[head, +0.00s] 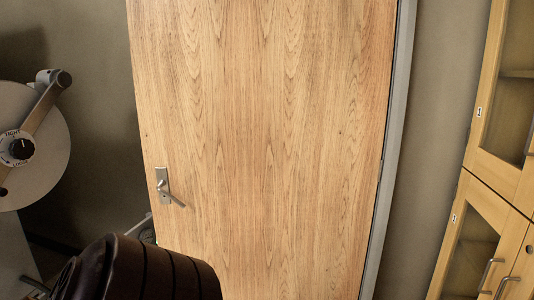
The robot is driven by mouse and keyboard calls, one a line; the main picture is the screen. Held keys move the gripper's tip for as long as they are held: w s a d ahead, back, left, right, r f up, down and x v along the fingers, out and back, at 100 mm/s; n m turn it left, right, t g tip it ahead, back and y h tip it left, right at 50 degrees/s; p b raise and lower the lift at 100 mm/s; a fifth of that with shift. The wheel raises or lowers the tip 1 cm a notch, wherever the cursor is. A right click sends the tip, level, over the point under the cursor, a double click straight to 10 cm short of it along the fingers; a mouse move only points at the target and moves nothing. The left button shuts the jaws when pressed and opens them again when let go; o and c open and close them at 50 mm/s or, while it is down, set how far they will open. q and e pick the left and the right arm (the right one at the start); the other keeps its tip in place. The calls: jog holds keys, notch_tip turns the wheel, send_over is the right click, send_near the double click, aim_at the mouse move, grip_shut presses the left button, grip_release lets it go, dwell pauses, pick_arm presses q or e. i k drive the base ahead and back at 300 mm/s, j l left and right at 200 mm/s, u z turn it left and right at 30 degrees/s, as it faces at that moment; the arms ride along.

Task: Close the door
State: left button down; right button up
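The door (262,140) is a light wood-grain panel filling the middle of the head view. Its metal lever handle (167,187) sits near the left edge, with the lever angled down to the right. A grey frame post (397,130) runs along the right edge. No frame shows along the left edge, where grey wall and equipment are visible, so the door appears to stand open. The top and bottom of the door are out of view. Neither of my grippers is in view.
A round grey machine with a knob (21,149) stands at the left. Wooden glass-front cabinets (486,190) stand at the right.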

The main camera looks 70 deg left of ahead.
aim_at(266, 119)
jog(key=u, duration=2.3)
